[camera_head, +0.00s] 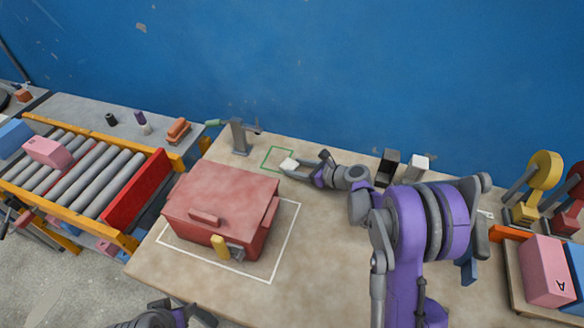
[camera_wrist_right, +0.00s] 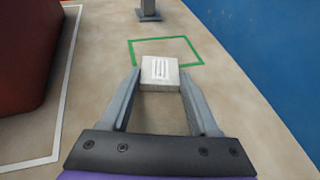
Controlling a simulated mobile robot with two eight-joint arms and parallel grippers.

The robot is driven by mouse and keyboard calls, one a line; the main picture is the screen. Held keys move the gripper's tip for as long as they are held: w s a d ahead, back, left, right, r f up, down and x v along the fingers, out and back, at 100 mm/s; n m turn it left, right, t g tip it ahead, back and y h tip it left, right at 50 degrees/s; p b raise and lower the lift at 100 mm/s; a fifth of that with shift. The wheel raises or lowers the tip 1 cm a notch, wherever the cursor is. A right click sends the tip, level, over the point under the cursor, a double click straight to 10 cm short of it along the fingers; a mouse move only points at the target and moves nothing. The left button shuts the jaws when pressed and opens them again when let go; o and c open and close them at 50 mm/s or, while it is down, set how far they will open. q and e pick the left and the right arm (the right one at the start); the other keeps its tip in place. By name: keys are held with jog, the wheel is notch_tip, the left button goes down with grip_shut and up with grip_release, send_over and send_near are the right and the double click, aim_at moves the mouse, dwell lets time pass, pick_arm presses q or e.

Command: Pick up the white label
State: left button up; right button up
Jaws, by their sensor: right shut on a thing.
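The white label (camera_head: 289,164) is a small pale block with dark printed lines on top. In the right wrist view the label (camera_wrist_right: 160,72) sits between the fingertips of my right gripper (camera_wrist_right: 160,84), which is shut on it. In the head view my right gripper (camera_head: 298,168) reaches in from the right, with the label at its tips, by the near edge of a green outlined square (camera_head: 272,158). I cannot tell whether the label touches the table. Part of my left arm shows at the bottom edge; its fingers cannot be made out clearly.
A red box (camera_head: 225,200) stands inside a white outline (camera_head: 290,225) on the table, left of my right gripper. A grey post (camera_head: 239,138) stands beyond the green square. A roller conveyor (camera_head: 75,175) is at left. A pink box (camera_head: 547,272) is at right.

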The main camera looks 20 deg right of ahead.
jog(key=shift+c, duration=0.8)
